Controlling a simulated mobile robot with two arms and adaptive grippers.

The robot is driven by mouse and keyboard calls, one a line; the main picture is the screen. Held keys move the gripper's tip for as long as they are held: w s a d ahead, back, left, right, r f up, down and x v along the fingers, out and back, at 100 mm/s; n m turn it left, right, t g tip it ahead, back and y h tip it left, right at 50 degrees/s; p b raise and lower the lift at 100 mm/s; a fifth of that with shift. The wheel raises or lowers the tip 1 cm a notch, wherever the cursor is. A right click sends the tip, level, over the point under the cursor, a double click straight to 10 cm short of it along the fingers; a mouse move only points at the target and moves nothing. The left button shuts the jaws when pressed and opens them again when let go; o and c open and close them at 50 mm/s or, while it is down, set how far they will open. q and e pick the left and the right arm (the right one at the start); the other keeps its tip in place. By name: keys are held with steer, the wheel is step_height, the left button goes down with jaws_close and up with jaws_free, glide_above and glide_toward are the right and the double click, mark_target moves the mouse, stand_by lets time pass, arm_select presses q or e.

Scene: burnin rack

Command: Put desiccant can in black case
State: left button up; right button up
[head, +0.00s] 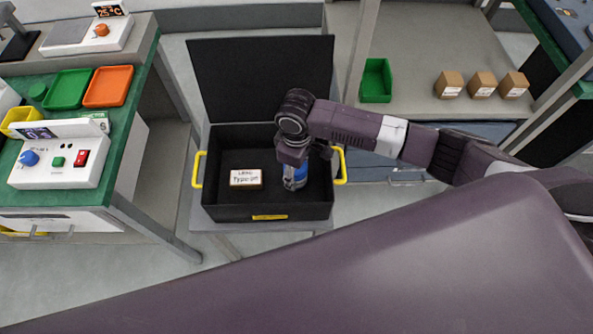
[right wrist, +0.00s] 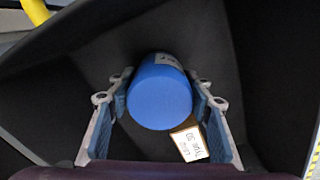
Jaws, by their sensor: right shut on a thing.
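The black case (head: 225,210) stands open on a low stand, its lid (head: 262,75) raised at the back. My right gripper (head: 294,180) reaches down inside the right part of the case. It is shut on the blue desiccant can (head: 299,173). In the right wrist view the can (right wrist: 160,93) sits between the two fingers, its blue end toward the camera. Whether the can touches the case floor is hidden. A small box labelled "Type 3" or similar (head: 246,178) lies in the case left of the can; it also shows in the right wrist view (right wrist: 190,143). My left gripper is not in view.
Yellow handles (head: 197,169) stick out at the case's sides. A green-topped bench (head: 125,120) with trays and a control box stands left. A shelf at the back right holds a green bin (head: 376,80) and three cardboard boxes (head: 482,84).

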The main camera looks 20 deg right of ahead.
steer(key=shift+f, duration=0.1)
steer(key=o, duration=1.3)
step_height(320, 180, up, 12)
steer(key=shift+r+p, duration=0.15)
steer(key=shift+p, duration=0.15)
